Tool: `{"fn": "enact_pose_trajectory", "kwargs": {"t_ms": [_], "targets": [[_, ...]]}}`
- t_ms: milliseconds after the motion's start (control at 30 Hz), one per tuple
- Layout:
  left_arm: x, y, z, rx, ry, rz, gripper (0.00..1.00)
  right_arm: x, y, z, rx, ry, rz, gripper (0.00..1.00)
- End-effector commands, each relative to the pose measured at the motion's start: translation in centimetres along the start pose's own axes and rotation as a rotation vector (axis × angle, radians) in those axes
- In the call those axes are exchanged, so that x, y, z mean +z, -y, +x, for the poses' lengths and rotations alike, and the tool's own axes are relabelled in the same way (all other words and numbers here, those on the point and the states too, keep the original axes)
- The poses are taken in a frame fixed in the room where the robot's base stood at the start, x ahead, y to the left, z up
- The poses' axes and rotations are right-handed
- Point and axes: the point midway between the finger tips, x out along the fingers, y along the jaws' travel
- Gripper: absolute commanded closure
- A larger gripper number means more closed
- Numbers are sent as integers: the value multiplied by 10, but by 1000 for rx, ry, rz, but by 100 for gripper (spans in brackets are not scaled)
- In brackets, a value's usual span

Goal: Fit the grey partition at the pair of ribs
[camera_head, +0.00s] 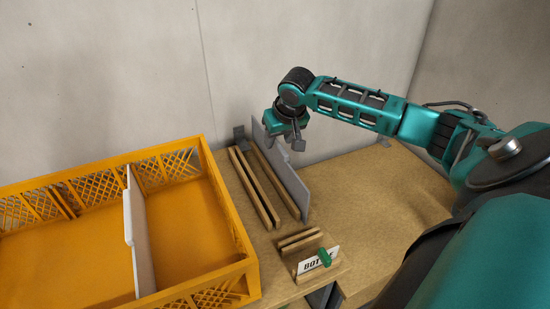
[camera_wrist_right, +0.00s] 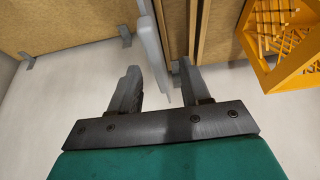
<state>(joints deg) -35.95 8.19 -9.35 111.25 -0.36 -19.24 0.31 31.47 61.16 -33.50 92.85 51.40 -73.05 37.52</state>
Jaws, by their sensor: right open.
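The grey partition (camera_head: 285,172) stands upright on edge in a wooden rack (camera_head: 262,200) beside the orange crate (camera_head: 245,240). My right gripper (camera_head: 287,136) is at the partition's far upper part, jaws open. In the right wrist view, the grey partition (camera_wrist_right: 153,45) shows edge-on between the two open fingers of my right gripper (camera_wrist_right: 157,85), with gaps on both sides. A pair of ribs (camera_head: 62,203) shows on the crate's far wall. A white partition (camera_head: 134,225) stands across the crate. My left gripper is not in view.
A small wooden holder (camera_head: 305,262) with a lettered card (camera_head: 318,260) and a green piece (camera_head: 325,257) stands near the table's front edge. The table (camera_head: 370,200) right of the rack is clear. A concrete wall (camera_head: 120,70) rises close behind.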

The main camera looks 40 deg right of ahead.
Motion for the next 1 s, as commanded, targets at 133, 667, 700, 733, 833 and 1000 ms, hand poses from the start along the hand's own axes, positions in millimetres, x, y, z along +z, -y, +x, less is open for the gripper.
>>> {"fn": "enact_pose_trajectory", "kwargs": {"t_ms": [133, 667, 700, 733, 833, 1000], "targets": [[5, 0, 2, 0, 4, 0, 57, 0, 0, 20, 0, -1, 1, 53], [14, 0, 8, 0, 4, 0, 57, 1, -5, 75, 0, -1, 0, 53], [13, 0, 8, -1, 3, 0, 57, 1, -5, 76, 0, -1, 0, 53], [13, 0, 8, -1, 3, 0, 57, 1, -5, 76, -1, -2, -1, 53], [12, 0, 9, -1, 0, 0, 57, 1, -5, 76, 0, -2, -1, 53], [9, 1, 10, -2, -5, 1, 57, 1, -5, 76, 0, -1, -1, 63]]}}
